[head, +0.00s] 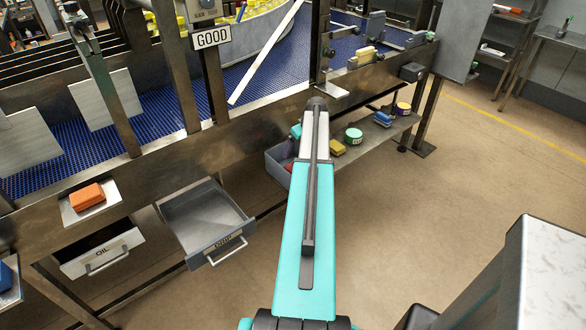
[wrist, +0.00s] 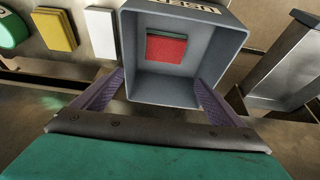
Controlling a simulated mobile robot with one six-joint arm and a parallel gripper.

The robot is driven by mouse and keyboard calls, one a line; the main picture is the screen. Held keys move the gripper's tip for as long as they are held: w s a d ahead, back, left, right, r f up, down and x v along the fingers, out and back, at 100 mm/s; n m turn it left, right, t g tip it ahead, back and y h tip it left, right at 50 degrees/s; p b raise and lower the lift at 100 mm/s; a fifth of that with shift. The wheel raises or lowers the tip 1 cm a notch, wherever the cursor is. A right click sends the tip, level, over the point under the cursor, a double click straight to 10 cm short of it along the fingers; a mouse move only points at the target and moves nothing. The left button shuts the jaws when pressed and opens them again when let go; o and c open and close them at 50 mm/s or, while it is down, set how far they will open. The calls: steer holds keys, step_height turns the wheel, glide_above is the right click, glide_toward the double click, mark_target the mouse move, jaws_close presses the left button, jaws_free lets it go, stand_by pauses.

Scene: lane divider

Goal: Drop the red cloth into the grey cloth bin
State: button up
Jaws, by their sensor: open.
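The grey cloth bin (wrist: 185,90) is an open box with a partly cut-off label on its rim, below my gripper in the wrist view. The red cloth (wrist: 166,49) is a folded square inside it, with a dull green edge along one side. My gripper (wrist: 158,78) is open, its purple fingers spread to either side of the bin's opening, with nothing between them.
On the shelf near the bin are yellow blocks (head: 338,148), a green round tin (head: 354,135) and a blue item (head: 383,118). An orange block (head: 87,196) lies on a ledge.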

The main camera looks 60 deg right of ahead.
steer(key=b+v, duration=0.2)
steer(key=v, duration=1.1)
steer(key=shift+b, duration=0.3)
steer(key=shift+a, duration=0.1)
stand_by(0.5)
